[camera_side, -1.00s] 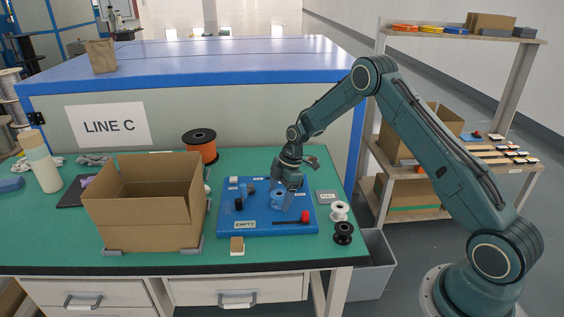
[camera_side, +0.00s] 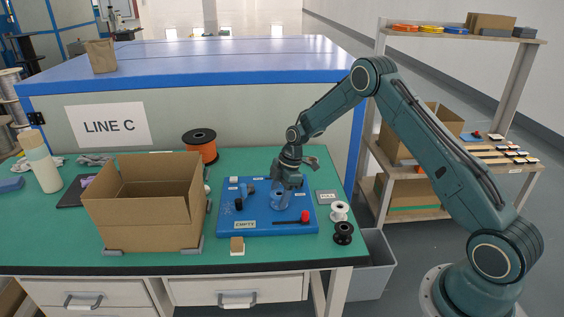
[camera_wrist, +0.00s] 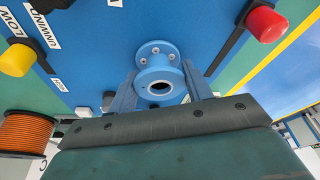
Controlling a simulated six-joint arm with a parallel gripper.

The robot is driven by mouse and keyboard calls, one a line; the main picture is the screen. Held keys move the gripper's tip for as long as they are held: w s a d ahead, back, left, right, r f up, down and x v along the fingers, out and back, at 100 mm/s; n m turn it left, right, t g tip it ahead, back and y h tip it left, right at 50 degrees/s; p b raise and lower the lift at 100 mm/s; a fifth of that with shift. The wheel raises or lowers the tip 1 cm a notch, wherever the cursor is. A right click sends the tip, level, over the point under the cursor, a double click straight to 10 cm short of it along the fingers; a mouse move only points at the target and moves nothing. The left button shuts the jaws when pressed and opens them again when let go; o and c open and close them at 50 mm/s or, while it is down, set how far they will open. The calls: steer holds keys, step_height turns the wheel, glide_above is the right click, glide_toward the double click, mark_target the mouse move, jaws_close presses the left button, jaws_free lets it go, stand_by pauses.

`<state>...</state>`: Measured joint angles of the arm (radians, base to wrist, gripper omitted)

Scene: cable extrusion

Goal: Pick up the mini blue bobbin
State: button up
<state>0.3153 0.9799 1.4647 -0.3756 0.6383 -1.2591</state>
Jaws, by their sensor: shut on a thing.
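The mini blue bobbin (camera_side: 278,201) is a small light-blue spool on the blue board (camera_side: 258,227). In the wrist view the bobbin (camera_wrist: 158,72) shows its flanges and dark centre hole, between the two fingers. My gripper (camera_side: 279,195) points down over the board, and in the wrist view my gripper (camera_wrist: 162,82) is shut on the bobbin from both sides. I cannot tell whether the bobbin touches the board.
A red-knobbed lever (camera_side: 304,216) lies close to the right of the bobbin. An open cardboard box (camera_side: 150,222) stands left of the board. White (camera_side: 340,211) and black (camera_side: 344,232) spools stand to the right. An orange cable spool (camera_side: 200,146) stands behind.

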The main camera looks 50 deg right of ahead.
steer(key=shift+r, duration=0.15)
step_height(320, 180, up, 20)
stand_by(0.7)
stand_by(0.5)
